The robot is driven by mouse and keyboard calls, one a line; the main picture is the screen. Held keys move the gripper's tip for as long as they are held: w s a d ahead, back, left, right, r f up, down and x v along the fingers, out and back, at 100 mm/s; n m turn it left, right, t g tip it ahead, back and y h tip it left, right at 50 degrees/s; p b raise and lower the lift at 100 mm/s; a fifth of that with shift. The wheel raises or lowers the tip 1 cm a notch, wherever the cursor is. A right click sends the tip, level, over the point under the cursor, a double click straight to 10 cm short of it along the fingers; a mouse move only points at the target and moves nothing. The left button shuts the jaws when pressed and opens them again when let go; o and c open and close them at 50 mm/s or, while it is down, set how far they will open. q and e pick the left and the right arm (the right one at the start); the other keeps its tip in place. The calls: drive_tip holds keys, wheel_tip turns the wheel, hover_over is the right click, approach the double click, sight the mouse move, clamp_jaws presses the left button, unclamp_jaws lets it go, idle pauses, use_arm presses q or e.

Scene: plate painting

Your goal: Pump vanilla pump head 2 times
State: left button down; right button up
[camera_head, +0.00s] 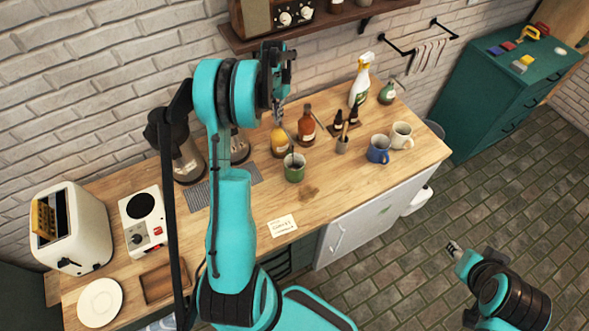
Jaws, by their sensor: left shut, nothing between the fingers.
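A squat yellow-amber bottle (279,144) and a taller reddish-brown bottle (306,128) stand upright side by side on the wooden counter. I cannot read their labels, so I cannot tell which is vanilla. My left gripper (279,116) is shut and empty, pointing down just above the yellow-amber bottle. It covers that bottle's top, and I cannot tell whether it touches a pump head. My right gripper (454,247) is low over the floor at the right, away from the counter; its fingers are too small to judge.
A green mug (294,170) stands just in front of the bottles. A white spray bottle (360,82), blue mug (378,150) and cream mug (401,136) stand to the right. A wall shelf (330,20) is above. A card (283,225) lies near the counter's front edge.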

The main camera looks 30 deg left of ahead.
use_arm(q)
drive_tip(key=shift+f, duration=0.25)
drive_tip(key=shift+r, duration=0.25)
drive_tip(key=shift+r+p, duration=0.65)
drive_tip(key=shift+r, duration=0.8)
drive_tip(key=shift+f, duration=0.2)
drive_tip(key=shift+f+b, duration=1.35)
drive_tip(key=shift+f, duration=0.1)
drive_tip(key=shift+r, duration=0.1)
drive_tip(key=shift+r+p, duration=0.75)
drive_tip(key=shift+r, duration=0.8)
